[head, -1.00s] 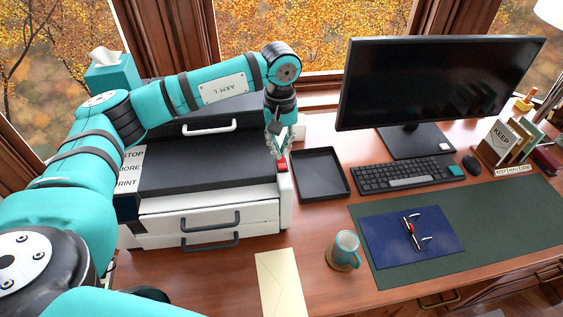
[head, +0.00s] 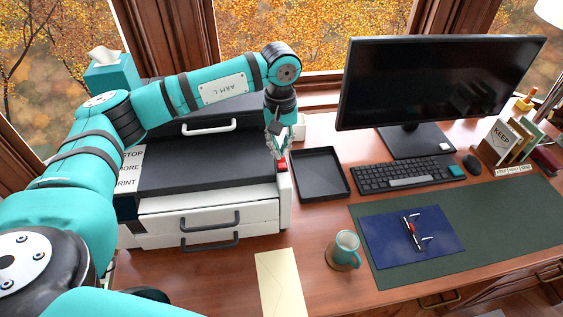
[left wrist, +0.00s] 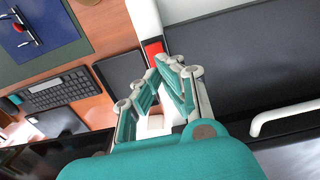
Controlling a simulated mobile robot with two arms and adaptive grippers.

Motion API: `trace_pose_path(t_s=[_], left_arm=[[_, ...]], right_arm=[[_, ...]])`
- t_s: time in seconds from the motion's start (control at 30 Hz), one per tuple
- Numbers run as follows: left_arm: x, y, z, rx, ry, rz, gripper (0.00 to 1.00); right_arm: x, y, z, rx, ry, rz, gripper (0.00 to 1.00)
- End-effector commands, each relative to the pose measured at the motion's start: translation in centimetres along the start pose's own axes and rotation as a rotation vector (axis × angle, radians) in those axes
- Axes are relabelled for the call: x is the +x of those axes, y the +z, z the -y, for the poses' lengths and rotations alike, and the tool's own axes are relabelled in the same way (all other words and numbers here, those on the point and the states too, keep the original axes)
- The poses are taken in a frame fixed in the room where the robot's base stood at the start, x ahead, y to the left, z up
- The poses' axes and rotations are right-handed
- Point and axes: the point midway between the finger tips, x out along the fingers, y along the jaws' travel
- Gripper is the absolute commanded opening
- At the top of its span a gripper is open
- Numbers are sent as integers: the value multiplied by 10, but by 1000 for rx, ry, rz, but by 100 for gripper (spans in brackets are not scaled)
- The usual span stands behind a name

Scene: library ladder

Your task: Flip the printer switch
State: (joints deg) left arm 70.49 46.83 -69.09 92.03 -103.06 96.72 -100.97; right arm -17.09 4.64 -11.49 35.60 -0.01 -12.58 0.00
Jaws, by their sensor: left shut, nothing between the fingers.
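The printer (head: 208,210) is a white and black box with handled drawers on the left part of the desk. The red switch (head: 282,164) sits on its right side edge; it also shows as a red patch in the left wrist view (left wrist: 154,50). My left gripper (head: 279,154) is shut and empty, pointing down right at the switch, its fingertips at or just above it. Whether they touch I cannot tell. In the left wrist view the fingertips (left wrist: 166,62) lie just below the red patch. My right gripper is not in view.
A black tray (head: 320,175) lies just right of the printer. An envelope (head: 281,284) lies at the front.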

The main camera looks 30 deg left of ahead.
Motion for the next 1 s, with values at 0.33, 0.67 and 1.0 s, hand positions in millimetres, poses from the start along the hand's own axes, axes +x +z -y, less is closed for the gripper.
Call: trace_pose_path(t_s=[0.33,0.67,1.0], left_arm=[[6,0,0,0,0,0,0],[11,0,0,0,0,0,0],[16,0,0,0,0,0,0]], right_arm=[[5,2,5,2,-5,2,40],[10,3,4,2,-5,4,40],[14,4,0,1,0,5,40]])
